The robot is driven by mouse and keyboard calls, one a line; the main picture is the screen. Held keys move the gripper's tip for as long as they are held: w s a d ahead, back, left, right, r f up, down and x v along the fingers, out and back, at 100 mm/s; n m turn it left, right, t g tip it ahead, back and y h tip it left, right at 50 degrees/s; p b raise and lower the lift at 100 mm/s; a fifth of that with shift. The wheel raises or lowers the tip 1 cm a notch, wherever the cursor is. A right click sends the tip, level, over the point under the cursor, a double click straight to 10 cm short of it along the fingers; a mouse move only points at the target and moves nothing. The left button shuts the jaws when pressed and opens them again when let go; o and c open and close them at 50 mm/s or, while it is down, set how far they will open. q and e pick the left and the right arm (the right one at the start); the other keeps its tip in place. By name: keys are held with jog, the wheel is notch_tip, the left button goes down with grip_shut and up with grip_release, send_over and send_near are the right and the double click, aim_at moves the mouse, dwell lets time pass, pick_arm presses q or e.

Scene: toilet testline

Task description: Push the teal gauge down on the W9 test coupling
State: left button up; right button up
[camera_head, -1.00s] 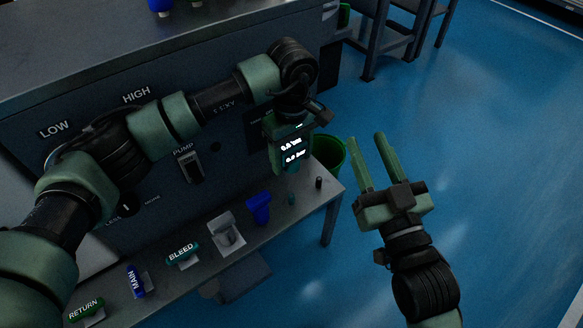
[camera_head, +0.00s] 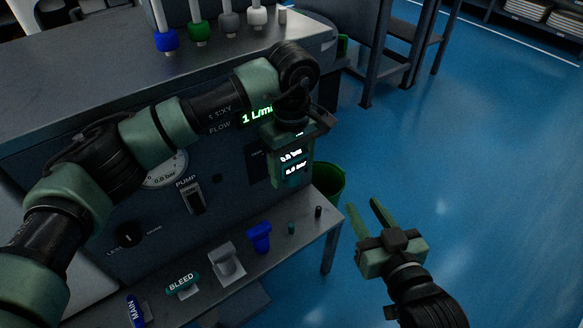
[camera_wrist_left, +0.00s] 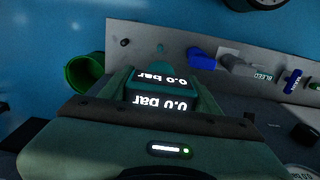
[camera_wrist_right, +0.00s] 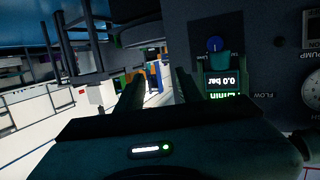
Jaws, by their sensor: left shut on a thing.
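The teal gauge (camera_head: 293,168) shows two lit 0.0 bar readings. My left gripper (camera_head: 292,148) is shut on it, holding it above the right end of the shelf. The gauge also shows between the fingers in the left wrist view (camera_wrist_left: 160,92). Below it a small teal peg (camera_head: 291,228) and a black peg (camera_head: 318,211) stand on the shelf, apart from the gauge. No W9 label is readable, so I cannot tell which is the W9 coupling. My right gripper (camera_head: 363,208) is open and empty, right of the shelf, over the floor.
The shelf (camera_head: 232,290) also carries a blue fitting (camera_head: 259,236), a grey fitting (camera_head: 226,263) and BLEED (camera_head: 182,284) and MAIN (camera_head: 136,311) fittings. The panel behind has a PUMP switch (camera_head: 193,197). A green bin (camera_head: 328,184) stands beyond the shelf's right end. Floor at right is clear.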

aim_at(291, 155)
pick_arm(q)
jog(key=shift+r+p, duration=0.3)
jog(key=shift+r, duration=0.3)
jog(key=shift+r+p, duration=0.35)
jog(key=shift+r, duration=0.2)
jog(key=shift+r+p, duration=0.3)
jog(key=shift+r, duration=0.65)
pick_arm(e)
jog(key=s+d+f+g+h, duration=0.2)
jog(key=s+f+g, duration=0.4)
jog(key=f, duration=0.3)
jog(key=shift+s+d+f+g, duration=0.25)
jog(key=shift+s+d+g, duration=0.05)
jog(key=shift+s+d, duration=0.3)
